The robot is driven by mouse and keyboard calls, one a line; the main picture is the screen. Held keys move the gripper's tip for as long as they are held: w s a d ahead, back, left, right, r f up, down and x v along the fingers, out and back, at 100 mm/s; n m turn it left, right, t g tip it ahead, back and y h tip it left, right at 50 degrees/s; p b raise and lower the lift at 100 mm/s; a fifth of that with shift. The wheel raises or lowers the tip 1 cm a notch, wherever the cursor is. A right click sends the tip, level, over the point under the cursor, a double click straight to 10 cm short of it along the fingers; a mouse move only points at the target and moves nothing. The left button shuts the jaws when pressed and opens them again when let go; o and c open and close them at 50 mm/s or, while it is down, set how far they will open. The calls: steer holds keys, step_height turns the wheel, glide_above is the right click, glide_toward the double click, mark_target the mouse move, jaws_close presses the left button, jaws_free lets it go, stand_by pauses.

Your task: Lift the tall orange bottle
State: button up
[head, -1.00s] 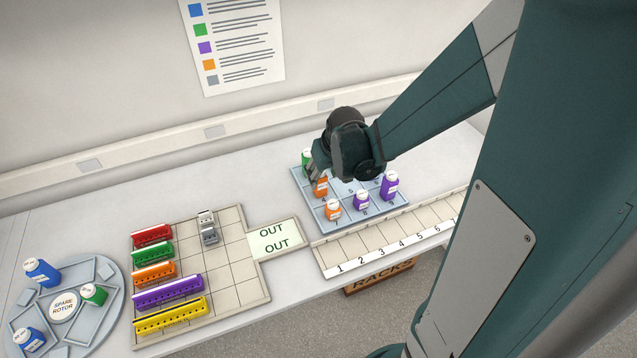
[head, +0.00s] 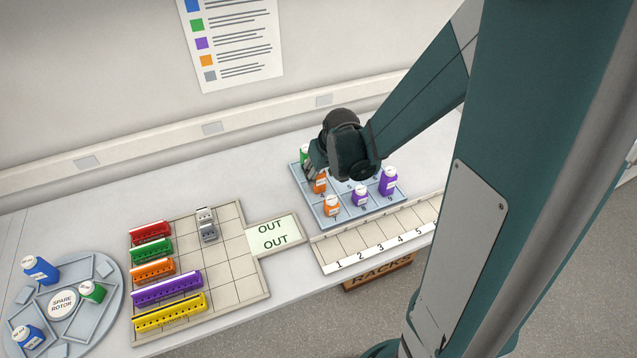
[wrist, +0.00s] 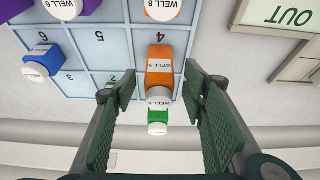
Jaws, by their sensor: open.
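The tall orange bottle (head: 320,185), with a white cap, stands on the blue numbered tray (head: 345,223), partly hidden by my gripper in the head view. In the wrist view the orange bottle (wrist: 160,68) lies between the lines of my two fingers. My gripper (wrist: 161,90) is open and empty, with a gap on each side of the bottle. In the head view my gripper (head: 314,170) is over the tray's back left part. A shorter orange bottle (head: 332,207) stands in front of the tall one.
A green bottle (head: 304,153) stands close behind the tall orange bottle. Two purple bottles (head: 360,196) (head: 389,182) stand to the right; a blue one (wrist: 44,66) shows in the wrist view. A numbered rack strip (head: 372,246) lies in front.

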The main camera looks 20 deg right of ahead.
mark_target(319, 180)
steer(key=shift+f, duration=0.1)
stand_by(0.3)
steer(key=shift+x, duration=2.5)
steer(key=c, duration=1)
